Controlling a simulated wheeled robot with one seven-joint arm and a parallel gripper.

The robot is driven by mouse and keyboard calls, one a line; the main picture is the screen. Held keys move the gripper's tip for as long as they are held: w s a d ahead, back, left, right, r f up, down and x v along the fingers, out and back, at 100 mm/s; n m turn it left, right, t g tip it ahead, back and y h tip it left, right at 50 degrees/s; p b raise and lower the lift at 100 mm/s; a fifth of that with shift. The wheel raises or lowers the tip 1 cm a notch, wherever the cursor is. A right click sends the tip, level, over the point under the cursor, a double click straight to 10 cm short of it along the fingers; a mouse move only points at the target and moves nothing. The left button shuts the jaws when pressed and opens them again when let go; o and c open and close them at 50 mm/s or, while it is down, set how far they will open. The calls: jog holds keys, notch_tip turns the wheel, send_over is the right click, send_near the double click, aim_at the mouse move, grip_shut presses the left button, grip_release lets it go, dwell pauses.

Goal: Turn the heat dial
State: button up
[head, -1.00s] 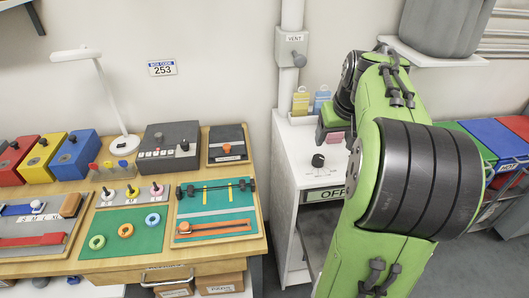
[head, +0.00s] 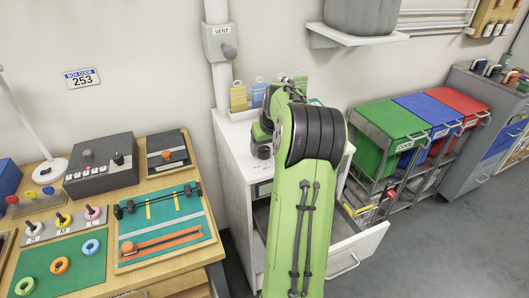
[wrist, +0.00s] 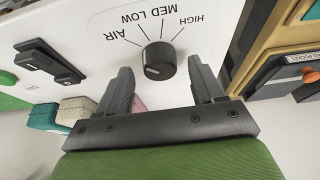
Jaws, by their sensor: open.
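The heat dial (wrist: 159,60) is a black round knob on a white panel, seen in the wrist view. The labels AIR, LOW, MED and HIGH fan out around it with tick lines. A small white mark shows on the knob's near side, away from the labels. My gripper (wrist: 160,72) is open, with one dark finger on each side of the dial. I see no clear contact between fingers and knob. In the head view my arm hides the dial; my gripper is over the white cabinet (head: 232,165) top.
Yellow and blue tags (head: 238,98) stand at the cabinet's back. An open drawer (head: 350,258) juts from its front. A wooden workbench (head: 215,250) stands left, coloured bins (head: 385,130) right.

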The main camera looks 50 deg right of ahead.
jog(key=shift+x, duration=0.75)
jog(key=shift+c, duration=0.4)
jog(key=c, duration=1)
jog(key=shift+o, duration=0.2)
jog(key=shift+r, duration=0.1)
